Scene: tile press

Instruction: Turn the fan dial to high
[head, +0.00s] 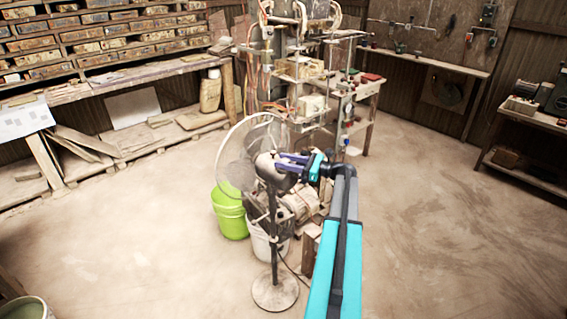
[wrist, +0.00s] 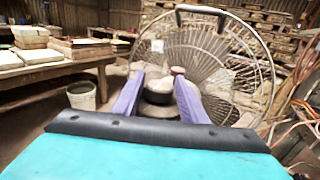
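The standing fan shows in the head view with its round wire cage (head: 232,150), motor housing (head: 268,166), thin pole and round base (head: 275,291). My gripper (head: 281,162) is at the back of the housing, its purple fingers pointing left towards the cage. In the wrist view the fan cage (wrist: 205,62) stands ahead. My two purple fingers (wrist: 160,97) are spread apart there, with a dark rounded part with a pale top (wrist: 160,88) between or just beyond them. I cannot tell whether they touch it. The dial's marks and setting cannot be read.
A green bucket (head: 230,214) and a white bucket (head: 266,242) stand beside the fan pole. The tile press (head: 300,75) with hanging cables stands behind. Shelves and benches line the walls. Open floor lies left and right.

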